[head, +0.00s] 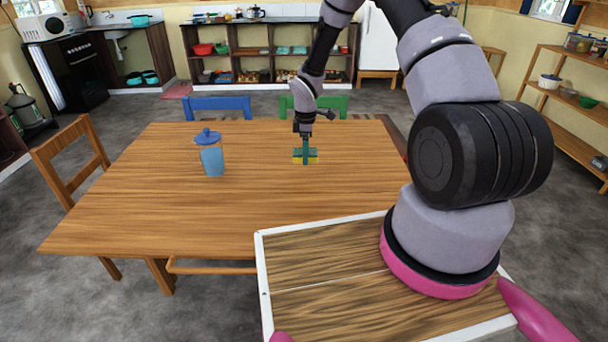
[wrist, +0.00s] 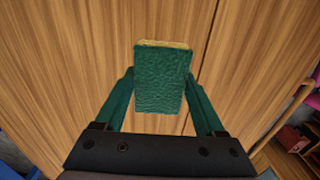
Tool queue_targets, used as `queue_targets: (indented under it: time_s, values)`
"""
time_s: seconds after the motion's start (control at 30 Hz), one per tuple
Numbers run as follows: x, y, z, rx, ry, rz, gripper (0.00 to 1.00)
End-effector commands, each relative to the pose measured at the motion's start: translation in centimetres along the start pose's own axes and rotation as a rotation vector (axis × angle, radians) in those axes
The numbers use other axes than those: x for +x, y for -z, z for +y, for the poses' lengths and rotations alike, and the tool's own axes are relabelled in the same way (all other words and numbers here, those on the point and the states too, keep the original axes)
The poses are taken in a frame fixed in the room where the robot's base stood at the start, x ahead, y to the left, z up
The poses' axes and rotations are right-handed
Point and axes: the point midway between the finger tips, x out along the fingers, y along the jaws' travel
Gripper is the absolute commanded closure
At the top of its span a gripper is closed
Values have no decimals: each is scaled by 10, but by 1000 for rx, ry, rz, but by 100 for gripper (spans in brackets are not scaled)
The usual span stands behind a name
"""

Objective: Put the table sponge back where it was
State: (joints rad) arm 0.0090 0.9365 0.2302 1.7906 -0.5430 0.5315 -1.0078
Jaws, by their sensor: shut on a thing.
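The sponge (head: 312,160) is green on one side and yellow on the other. It is at the far middle of the wooden table (head: 200,228), under my gripper (head: 304,147). In the wrist view the sponge (wrist: 163,78) shows its rough green face between the two green fingers of my gripper (wrist: 162,98). My gripper points down and is shut on the sponge. The sponge is at or just above the tabletop; I cannot tell if it touches.
A blue lidded pitcher (head: 211,158) stands on the table to the left of the sponge. A blue chair (head: 219,106) and a green chair (head: 338,106) stand at the far edge, a wooden chair (head: 74,152) at the left. The near part of the tabletop is clear.

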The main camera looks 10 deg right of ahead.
Motion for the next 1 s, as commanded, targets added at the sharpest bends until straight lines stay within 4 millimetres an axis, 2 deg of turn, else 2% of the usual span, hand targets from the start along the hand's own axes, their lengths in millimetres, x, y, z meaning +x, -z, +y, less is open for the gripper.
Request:
queue_targets:
  time_s: [0.1,0.37,0.57,0.93,0.97,1.0]
  values:
    - [25,0,-2,-2,4,-1,81]
    - [48,0,-1,-3,1,-1,81]
    - [76,0,-1,-3,2,-1,81]
    - [82,0,-1,-4,1,-1,81]
    - [82,0,-1,-4,1,0,25]
    - [82,0,-1,-4,1,0,9]
